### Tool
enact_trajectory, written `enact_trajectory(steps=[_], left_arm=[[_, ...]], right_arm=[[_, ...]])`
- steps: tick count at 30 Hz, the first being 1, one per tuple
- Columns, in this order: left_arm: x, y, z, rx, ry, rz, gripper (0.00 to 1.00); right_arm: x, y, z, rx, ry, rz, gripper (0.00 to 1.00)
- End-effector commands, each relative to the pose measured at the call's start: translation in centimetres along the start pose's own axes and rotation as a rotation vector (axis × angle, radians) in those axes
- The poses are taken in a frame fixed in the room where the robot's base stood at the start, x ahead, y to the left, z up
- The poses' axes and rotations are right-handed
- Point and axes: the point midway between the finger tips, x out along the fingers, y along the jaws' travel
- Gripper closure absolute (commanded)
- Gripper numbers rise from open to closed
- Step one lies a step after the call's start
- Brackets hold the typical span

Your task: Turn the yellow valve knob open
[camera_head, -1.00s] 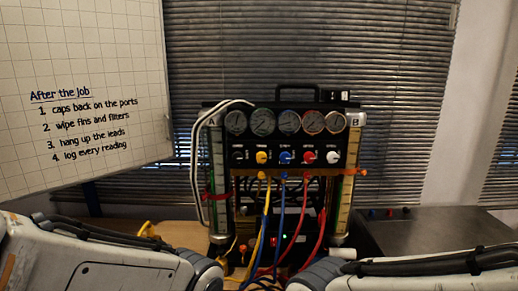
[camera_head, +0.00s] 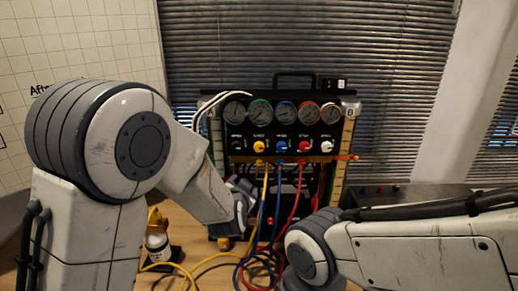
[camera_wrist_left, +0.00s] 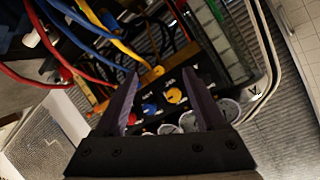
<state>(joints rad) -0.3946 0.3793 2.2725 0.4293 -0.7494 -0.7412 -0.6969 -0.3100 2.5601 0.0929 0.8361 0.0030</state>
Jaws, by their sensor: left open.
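The yellow valve knob (camera_head: 259,147) sits on the black gauge panel (camera_head: 310,133), second from the left in the knob row. It also shows in the left wrist view (camera_wrist_left: 174,95), between the lines of my fingers. My left gripper (camera_wrist_left: 160,73) is open and empty, with its two dark fingers spread toward the panel. I cannot tell how far its tips are from the knob. In the head view the left wrist is below and left of the knob. My right gripper is not in view; only the right arm shows.
Black, blue (camera_head: 280,146), red (camera_head: 326,147) and white knobs share the row, close together, with round gauges (camera_head: 286,113) above. Yellow, blue and red hoses (camera_head: 292,200) hang in front below the knobs.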

Motion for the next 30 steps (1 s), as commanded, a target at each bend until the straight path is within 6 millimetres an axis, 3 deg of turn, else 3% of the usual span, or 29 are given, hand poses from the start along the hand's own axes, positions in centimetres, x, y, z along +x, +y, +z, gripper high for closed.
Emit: enact_trajectory(steps=[3,7,14,24,30], left_arm=[[0.9,0.9,-3.6,0.122,0.134,-0.129,0.28],[0.8,1.0,-5.9,0.205,0.208,-0.24,0.28],[1.8,0.3,-7.3,0.239,0.234,-0.294,0.28],[7.6,-1.4,-8.9,0.237,0.233,-0.292,0.28],[9.7,-1.8,-9.4,0.237,0.234,-0.291,0.28]], right_arm=[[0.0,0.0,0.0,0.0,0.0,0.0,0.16],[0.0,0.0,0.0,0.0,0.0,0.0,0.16],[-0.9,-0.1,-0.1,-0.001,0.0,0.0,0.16],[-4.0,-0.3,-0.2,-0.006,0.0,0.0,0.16],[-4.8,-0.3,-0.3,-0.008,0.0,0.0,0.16]])
